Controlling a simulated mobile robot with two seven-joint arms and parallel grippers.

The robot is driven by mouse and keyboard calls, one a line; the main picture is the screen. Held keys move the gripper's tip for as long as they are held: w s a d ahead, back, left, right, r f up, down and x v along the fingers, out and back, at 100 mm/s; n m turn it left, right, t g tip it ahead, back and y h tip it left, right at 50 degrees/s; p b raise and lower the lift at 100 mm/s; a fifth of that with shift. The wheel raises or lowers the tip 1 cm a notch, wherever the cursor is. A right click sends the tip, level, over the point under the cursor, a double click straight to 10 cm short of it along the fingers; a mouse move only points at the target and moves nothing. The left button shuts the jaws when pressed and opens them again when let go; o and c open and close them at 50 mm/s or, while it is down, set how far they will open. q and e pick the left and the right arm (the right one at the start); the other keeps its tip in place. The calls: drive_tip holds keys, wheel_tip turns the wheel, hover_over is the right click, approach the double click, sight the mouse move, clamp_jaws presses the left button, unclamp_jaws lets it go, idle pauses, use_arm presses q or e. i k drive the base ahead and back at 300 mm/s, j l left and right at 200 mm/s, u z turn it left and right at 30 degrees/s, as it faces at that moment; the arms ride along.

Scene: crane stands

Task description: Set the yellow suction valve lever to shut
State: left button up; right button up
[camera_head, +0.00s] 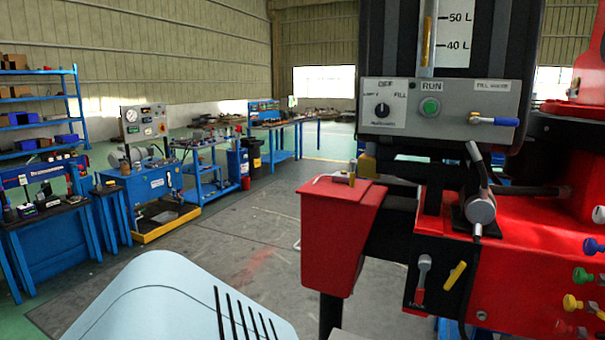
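A short yellow lever (455,276) sits on a black plate on the front of the red machine (540,265), at the lower right. It is tilted, with its upper end to the right. Its markings are too small to read, so I cannot tell its setting. Another small yellow part (352,172) stands on top of the red box (340,205). I cannot tell from the labels which yellow part is the suction valve lever. Neither gripper is in view.
Above is a grey control panel (440,106) with a selector knob, a green button and a blue-handled lever (493,121). Several coloured knobs line the right edge. Blue workbenches (60,239) stand at the left. Grey floor (245,231) is clear between them and the machine.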

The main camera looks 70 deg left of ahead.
sight(354, 161)
drive_tip(key=u, duration=1.95)
drive_tip(key=i+j+z, duration=0.1)
drive_tip(key=j, duration=0.4)
drive_tip(key=i+j+z, duration=0.15)
drive_tip(key=j, duration=0.4)
drive_tip(key=j+z, duration=0.1)
drive_tip(key=j, duration=0.4)
drive_tip(key=i+j+z, duration=0.1)
drive_tip(key=j, duration=0.2)
drive_tip(key=i+j+z, duration=0.25)
drive_tip(key=j, duration=0.35)
drive_tip(key=i+j+z, duration=0.2)
drive_tip(key=i+j, duration=0.2)
drive_tip(key=j, duration=0.25)
drive_tip(key=i+j+z, duration=0.2)
drive_tip(key=i+j, duration=0.15)
drive_tip(key=j, duration=0.3)
